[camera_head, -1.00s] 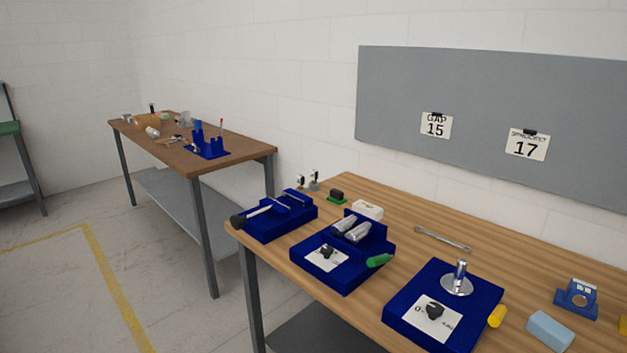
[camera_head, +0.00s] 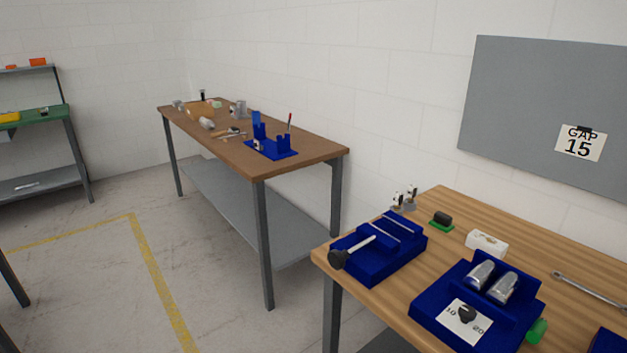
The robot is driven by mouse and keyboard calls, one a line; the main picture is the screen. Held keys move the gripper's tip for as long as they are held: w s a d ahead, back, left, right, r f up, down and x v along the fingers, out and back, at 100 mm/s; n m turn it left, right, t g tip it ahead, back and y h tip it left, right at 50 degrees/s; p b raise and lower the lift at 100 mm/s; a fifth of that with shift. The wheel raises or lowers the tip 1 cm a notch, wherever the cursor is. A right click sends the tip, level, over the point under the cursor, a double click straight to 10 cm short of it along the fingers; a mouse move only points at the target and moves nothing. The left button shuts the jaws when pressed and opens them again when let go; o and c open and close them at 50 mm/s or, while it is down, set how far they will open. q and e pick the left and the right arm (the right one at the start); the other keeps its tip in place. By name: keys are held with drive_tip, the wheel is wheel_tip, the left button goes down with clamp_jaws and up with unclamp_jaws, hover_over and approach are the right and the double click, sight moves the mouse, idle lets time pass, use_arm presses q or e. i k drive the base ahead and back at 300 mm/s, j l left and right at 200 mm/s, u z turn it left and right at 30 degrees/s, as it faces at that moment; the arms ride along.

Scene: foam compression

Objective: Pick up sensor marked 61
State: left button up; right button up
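I cannot make out any sensor marked 61. The near wooden table (camera_head: 452,205) on the right holds a blue fixture with a rod and black knob (camera_head: 385,248) at its left end. To its right is a blue fixture with two metal cylinders and a dial (camera_head: 478,305). A small black part on a green base (camera_head: 441,221) and a white block (camera_head: 486,243) lie behind them. Small metal items (camera_head: 404,198) stand at the back left corner. Neither of my grippers is in view.
A second brown table (camera_head: 225,150) against the wall holds a blue stand (camera_head: 272,148) and several small items. A green-topped shelf unit (camera_head: 40,118) stands far left. The floor (camera_head: 100,285) between is open, with yellow lines. A grey board (camera_head: 530,100) hangs at right.

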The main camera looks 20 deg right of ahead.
sight(411, 191)
drive_tip(key=i+j+u, duration=0.25)
drive_tip(key=i, duration=0.35)
drive_tip(key=i+u, duration=0.3)
drive_tip(key=i, duration=0.35)
drive_tip(key=i+l+z, duration=0.1)
drive_tip(key=i+z, duration=0.3)
drive_tip(key=i+j+z, duration=0.1)
drive_tip(key=i+z, duration=0.3)
drive_tip(key=i+j+z, duration=0.15)
drive_tip(key=i+z, duration=0.3)
drive_tip(key=i+l+z, duration=0.2)
drive_tip(key=z, duration=0.25)
drive_tip(key=i+z, duration=0.75)
drive_tip(key=z, duration=0.15)
drive_tip(key=i+j+z, duration=0.2)
drive_tip(key=z, duration=0.25)
drive_tip(key=i, duration=0.1)
